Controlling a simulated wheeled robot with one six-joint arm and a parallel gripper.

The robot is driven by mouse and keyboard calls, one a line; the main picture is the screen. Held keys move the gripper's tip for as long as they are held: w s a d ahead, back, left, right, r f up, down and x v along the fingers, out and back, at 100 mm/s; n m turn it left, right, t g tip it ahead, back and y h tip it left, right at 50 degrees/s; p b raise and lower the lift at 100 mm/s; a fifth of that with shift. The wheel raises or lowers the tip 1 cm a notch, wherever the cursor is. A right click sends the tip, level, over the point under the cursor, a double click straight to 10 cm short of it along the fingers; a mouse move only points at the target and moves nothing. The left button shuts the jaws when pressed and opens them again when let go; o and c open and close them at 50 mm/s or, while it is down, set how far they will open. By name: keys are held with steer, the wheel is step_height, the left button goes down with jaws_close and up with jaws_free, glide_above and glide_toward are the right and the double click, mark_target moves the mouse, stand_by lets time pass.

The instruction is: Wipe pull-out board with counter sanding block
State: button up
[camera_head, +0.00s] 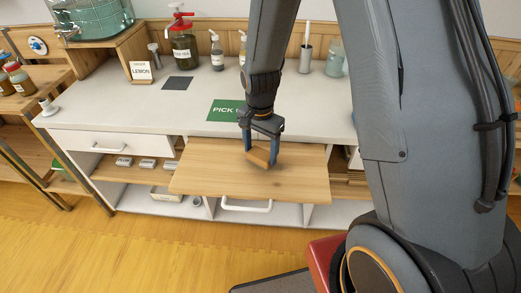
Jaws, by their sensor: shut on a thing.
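The wooden pull-out board (215,175) sticks out from under the front of the grey-white counter, below the green sign. My gripper (262,153) is over the middle right part of the board, fingers pointing down. It is shut on the small brown sanding block (257,158), which sits tilted between the fingers. The block is at or just above the board; I cannot tell whether it touches. My arm hides part of the counter behind it.
The counter (130,110) carries a red-topped pump bottle (182,45), a smaller bottle (217,55), a lemon card (141,72), a dark square (178,83) and a green sign (226,110). A drawer (110,145) is left of the board. A white handle (246,206) shows below it.

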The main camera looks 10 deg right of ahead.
steer(key=shift+f+b, duration=0.45)
steer(key=shift+f, duration=0.45)
stand_by(1.0)
steer(key=shift+s+d+p, duration=0.25)
steer(key=shift+s+d, duration=0.05)
steer(key=shift+d, duration=0.7)
steer(key=shift+s+d+p, duration=0.3)
steer(key=shift+s+d, duration=0.05)
steer(key=shift+d, duration=0.6)
steer(key=shift+s+d+p, duration=0.25)
steer(key=shift+s+d, duration=0.05)
steer(key=shift+d, duration=0.7)
steer(key=shift+s+d+p, duration=0.2)
steer(key=shift+s+d, duration=0.1)
steer(key=shift+d, duration=0.7)
steer(key=shift+s+d+p, duration=0.2)
steer(key=shift+s+d, duration=0.15)
steer(key=shift+d, duration=0.6)
steer(key=shift+s+d+p, duration=0.2)
steer(key=shift+s+d, duration=0.1)
steer(key=shift+d, duration=0.7)
steer(key=shift+w+a, duration=0.3)
steer(key=shift+a, duration=0.7)
steer(key=shift+w+a, duration=0.35)
steer(key=shift+a, duration=0.65)
steer(key=shift+w+a, duration=0.3)
steer(key=shift+a, duration=0.7)
